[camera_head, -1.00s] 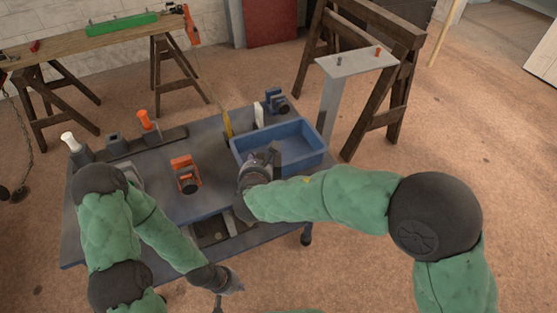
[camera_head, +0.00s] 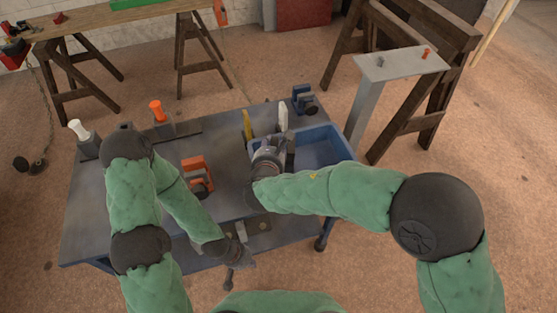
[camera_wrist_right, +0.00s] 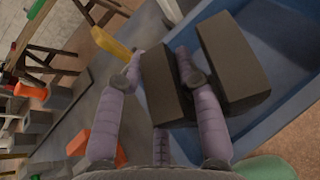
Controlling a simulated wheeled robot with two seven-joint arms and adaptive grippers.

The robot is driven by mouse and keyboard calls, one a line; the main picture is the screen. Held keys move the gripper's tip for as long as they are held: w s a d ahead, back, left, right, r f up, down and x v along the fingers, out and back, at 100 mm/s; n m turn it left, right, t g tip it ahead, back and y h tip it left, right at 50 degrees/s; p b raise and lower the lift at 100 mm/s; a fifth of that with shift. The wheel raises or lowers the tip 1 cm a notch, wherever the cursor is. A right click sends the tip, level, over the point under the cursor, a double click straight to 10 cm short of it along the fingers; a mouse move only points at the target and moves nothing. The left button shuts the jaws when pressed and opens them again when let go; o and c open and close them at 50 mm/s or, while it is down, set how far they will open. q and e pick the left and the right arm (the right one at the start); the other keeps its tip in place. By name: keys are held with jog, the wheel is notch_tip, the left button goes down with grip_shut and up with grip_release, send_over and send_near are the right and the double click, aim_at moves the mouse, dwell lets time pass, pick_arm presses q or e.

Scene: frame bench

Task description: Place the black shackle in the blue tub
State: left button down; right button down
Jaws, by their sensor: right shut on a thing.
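The blue tub (camera_head: 328,135) stands at the right end of the bench; it also shows in the right wrist view (camera_wrist_right: 283,27). My right gripper (camera_head: 281,147) is over the tub's left part. A second dark leg (camera_wrist_right: 233,62) sticks out to the right, over the tub. Whether the shackle touches the tub I cannot tell. My left gripper (camera_head: 238,273) is low at the bench's front edge, its fingers apart and empty.
An orange clamp-like part (camera_head: 196,174) stands mid-bench. A yellow piece (camera_head: 247,125) and a white piece (camera_head: 283,118) stand upright behind the tub's left end. A blue clamp-like part (camera_head: 304,99) stands at the back. The bench top (camera_head: 92,205) is clear at left.

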jog(key=shift+w+f, duration=0.2)
jog(key=shift+f, duration=0.75)
jog(key=shift+f+b, duration=1.1)
jog(key=shift+f, duration=1.15)
jog(key=shift+f, duration=0.15)
jog(key=c, duration=1.2)
grip_release()
jog(key=shift+s+f, duration=0.1)
jog(key=shift+f, duration=0.05)
jog(key=shift+o, duration=0.5)
